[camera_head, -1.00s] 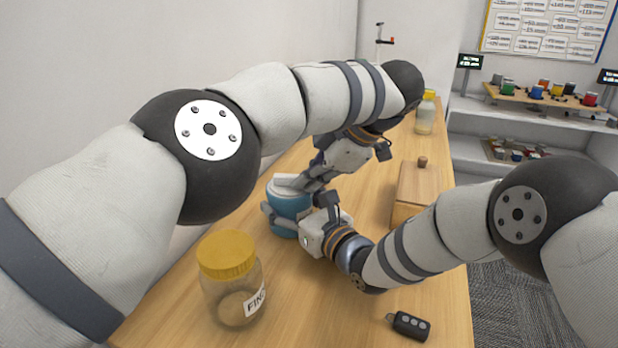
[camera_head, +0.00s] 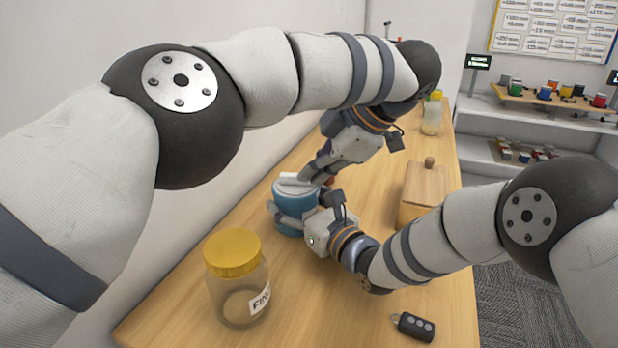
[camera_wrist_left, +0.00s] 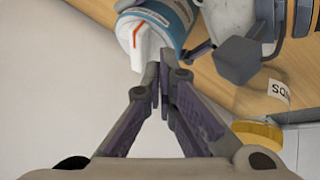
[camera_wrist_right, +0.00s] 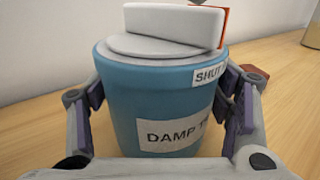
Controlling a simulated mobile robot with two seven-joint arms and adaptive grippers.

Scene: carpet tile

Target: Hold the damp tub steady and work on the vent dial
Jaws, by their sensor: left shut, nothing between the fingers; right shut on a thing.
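The damp tub (camera_head: 293,198) is a blue round tub on the wooden table. The right wrist view shows its label "DAMP T…", partly hidden, and a "SHUT" sticker. My right gripper (camera_wrist_right: 163,95) is shut around the tub's sides, one finger on each side. The vent dial (camera_wrist_right: 175,22) on the lid is a raised white bar with an orange-red end. It also shows in the left wrist view (camera_wrist_left: 143,42) with an orange line. My left gripper (camera_wrist_left: 163,72) is shut and empty, its fingertips close by the dial; whether they touch it I cannot tell.
A yellow-lidded jar (camera_head: 237,280) stands at the front left of the table. A black key fob (camera_head: 415,326) lies at the front right. A wooden box (camera_head: 424,188) sits right of the tub, and another jar (camera_head: 431,118) stands behind. The white wall runs along the left.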

